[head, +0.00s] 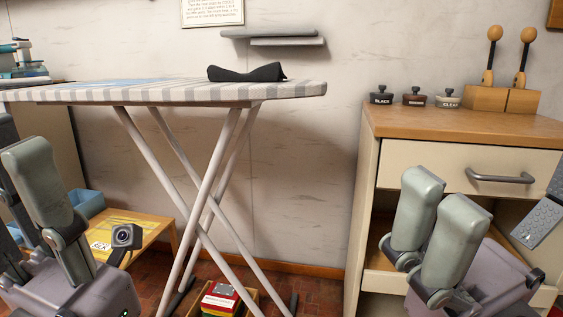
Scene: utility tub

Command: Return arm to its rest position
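My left gripper (22,165) is at the lower left, pointing up, in front of the ironing board's left end. One grey finger shows whole. A second finger is partly cut off by the left edge, with a gap between them. My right gripper (440,218) is at the lower right, in front of the wooden cabinet (468,121). Its two grey fingers stand side by side, parallel and apart, with nothing visible between them. Neither gripper visibly holds anything.
A striped ironing board (190,92) carries a black object (247,73). Below are a low wooden table (150,232), a blue bin (88,203) and a box of items (220,299). The cabinet bears several small jars (414,97) and a wooden block with two knobbed handles (502,99). A shelf (270,34) hangs behind.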

